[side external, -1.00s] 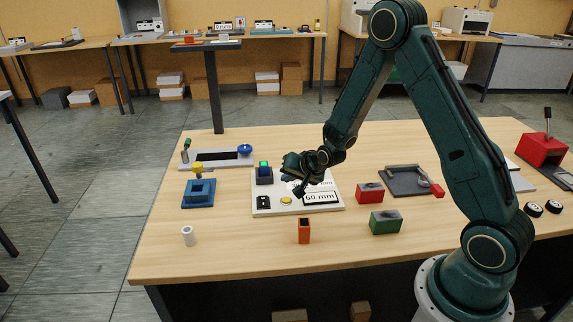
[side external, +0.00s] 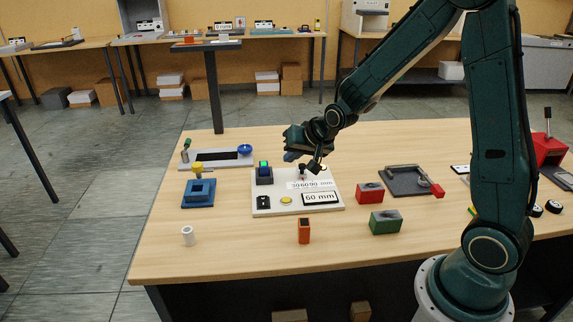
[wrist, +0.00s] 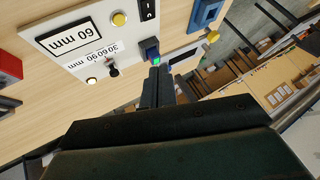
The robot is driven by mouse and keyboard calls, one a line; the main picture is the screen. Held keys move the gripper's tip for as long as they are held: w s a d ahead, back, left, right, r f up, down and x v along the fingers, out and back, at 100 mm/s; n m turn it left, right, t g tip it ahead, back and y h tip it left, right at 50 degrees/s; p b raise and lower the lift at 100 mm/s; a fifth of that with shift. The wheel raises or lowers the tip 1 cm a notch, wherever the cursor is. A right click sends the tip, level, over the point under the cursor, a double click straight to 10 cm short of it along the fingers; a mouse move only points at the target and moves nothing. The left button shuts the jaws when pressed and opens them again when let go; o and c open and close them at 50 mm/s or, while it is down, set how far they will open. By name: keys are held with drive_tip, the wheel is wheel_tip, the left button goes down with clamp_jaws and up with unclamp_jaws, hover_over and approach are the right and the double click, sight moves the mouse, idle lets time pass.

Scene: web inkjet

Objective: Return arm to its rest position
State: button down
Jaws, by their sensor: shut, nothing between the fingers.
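My dark green arm stands at the right of the table in the side external view. My gripper (side external: 301,156) is shut and empty, held in the air above the back of the white control panel (side external: 262,210). In the wrist view my shut fingers (wrist: 157,88) point toward the panel's green-lit blue switch (wrist: 151,50). The gripper appears apart from the panel.
Left of the panel is a blue square fixture (side external: 198,198). In front stand an orange block (side external: 304,231) and a white cylinder (side external: 188,236). To the right are a red block (side external: 369,193), a green block (side external: 386,222) and a dark tray (side external: 400,185).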

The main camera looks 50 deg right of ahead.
drive_tip(key=s+a+r+n+g, duration=0.1)
drive_tip(key=s+a+r+n, duration=0.35)
drive_tip(key=s+r, duration=0.7)
drive_tip(key=s+a+r+n, duration=0.1)
drive_tip(key=s, duration=0.7)
drive_tip(key=s+a+r+n+g, duration=0.1)
drive_tip(key=s+n, duration=0.1)
drive_tip(key=s, duration=0.6)
drive_tip(key=shift+a+r+g+y, duration=0.25)
drive_tip(key=shift+r+g+y, duration=0.05)
drive_tip(key=shift+r+y, duration=0.1)
